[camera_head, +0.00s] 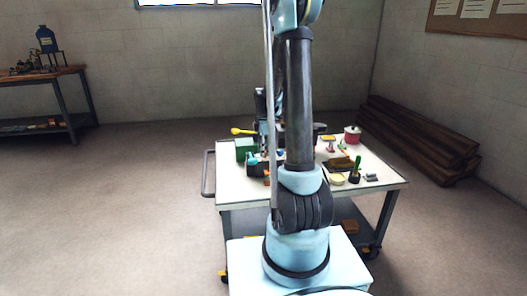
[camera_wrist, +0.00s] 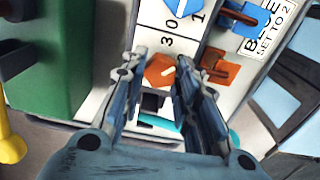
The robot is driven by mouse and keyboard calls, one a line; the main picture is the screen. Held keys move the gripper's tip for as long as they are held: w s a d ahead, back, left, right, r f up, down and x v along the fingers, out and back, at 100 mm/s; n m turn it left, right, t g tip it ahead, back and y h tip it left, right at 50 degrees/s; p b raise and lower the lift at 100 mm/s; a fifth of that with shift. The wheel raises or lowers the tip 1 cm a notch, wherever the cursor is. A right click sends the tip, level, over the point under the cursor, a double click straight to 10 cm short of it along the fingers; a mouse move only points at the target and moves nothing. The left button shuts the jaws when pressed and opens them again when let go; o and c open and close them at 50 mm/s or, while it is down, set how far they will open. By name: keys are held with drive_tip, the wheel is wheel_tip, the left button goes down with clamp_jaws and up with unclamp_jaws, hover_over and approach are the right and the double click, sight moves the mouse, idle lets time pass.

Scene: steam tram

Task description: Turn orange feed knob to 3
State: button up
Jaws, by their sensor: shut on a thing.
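The orange knob (camera_wrist: 158,70) is in the middle of the wrist view, on a white panel (camera_wrist: 152,32) with printed digits. It bears a pale pointer line; I cannot tell surely which digit it points to. A 3 and a 0 show just above it. My gripper (camera_wrist: 160,62) has one finger on each side of the knob and is shut on it. The fingers hide parts of the panel around it.
A blue knob (camera_wrist: 183,6) sits above the orange one. An orange lever (camera_wrist: 219,68) and a blue lever (camera_wrist: 245,15) are close on the right. A green box (camera_wrist: 50,60) stands left. Several small items lie on the white-topped cart (camera_head: 228,180).

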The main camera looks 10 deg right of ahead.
drive_tip(key=n, duration=0.4)
drive_tip(key=shift+w+n, duration=0.1)
drive_tip(key=shift+n, duration=2.5)
drive_tip(key=o, duration=1.1)
drive_tip(key=shift+c, duration=0.2)
wheel_tip(320, 180, up, 12)
drive_tip(key=shift+f, duration=0.1)
